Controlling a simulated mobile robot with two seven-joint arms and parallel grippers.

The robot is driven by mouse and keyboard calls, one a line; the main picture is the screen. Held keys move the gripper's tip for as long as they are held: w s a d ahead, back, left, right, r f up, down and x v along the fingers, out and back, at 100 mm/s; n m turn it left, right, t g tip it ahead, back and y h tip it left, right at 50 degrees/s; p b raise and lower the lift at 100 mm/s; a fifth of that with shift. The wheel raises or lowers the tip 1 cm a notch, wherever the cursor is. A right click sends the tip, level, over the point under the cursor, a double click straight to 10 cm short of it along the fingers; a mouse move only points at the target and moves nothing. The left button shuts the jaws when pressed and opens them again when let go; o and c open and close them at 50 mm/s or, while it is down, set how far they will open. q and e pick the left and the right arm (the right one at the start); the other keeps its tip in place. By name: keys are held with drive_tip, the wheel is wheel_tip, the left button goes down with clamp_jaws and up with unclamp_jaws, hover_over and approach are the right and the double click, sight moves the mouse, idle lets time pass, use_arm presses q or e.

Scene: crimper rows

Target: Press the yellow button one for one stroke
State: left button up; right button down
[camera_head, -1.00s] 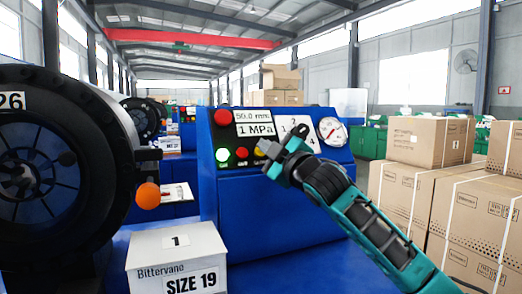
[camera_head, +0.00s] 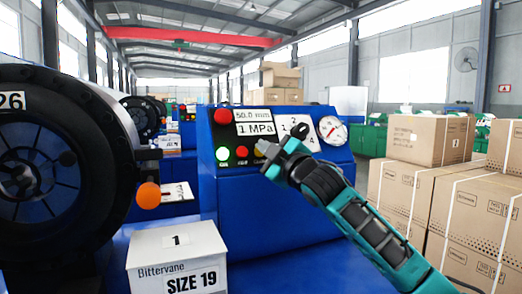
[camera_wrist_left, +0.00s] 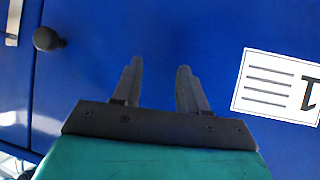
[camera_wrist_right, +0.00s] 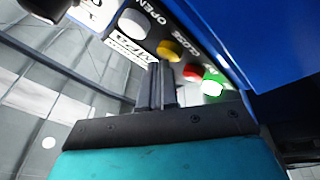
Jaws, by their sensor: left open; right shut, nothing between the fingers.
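The yellow button (camera_wrist_right: 168,49) sits on the blue control panel between a white button marked OPEN (camera_wrist_right: 135,23) and a red button (camera_wrist_right: 192,72). My right gripper (camera_wrist_right: 161,65) is shut and empty, with its fingertips close in front of the yellow button. Whether they touch it I cannot tell. In the head view my right gripper (camera_head: 262,148) covers most of the yellow button. A lit green button (camera_wrist_right: 212,84) is beside the red one. My left gripper (camera_wrist_left: 158,67) is open and empty over a blue surface, seen only in the left wrist view.
The panel (camera_head: 228,187) also bears a big red knob (camera_head: 223,117), a display and a gauge (camera_head: 333,130). A large black crimper wheel (camera_head: 45,170) with an orange ball (camera_head: 148,196) stands left. A white SIZE 19 box (camera_head: 176,258) is in front; cartons (camera_head: 427,140) stand right.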

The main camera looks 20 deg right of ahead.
drive_tip(key=shift+w+f, duration=0.1)
idle(0.3)
drive_tip(key=shift+s+r+p, duration=0.45)
drive_tip(key=shift+s+p, duration=0.05)
drive_tip(key=shift+s, duration=0.2)
drive_tip(key=s+r, duration=0.1)
drive_tip(key=s+r+p, duration=0.2)
drive_tip(key=s, duration=0.1)
drive_tip(key=shift+s+a, duration=0.1)
drive_tip(key=shift+a, duration=0.05)
idle(0.3)
drive_tip(key=shift+f, duration=0.1)
idle(1.0)
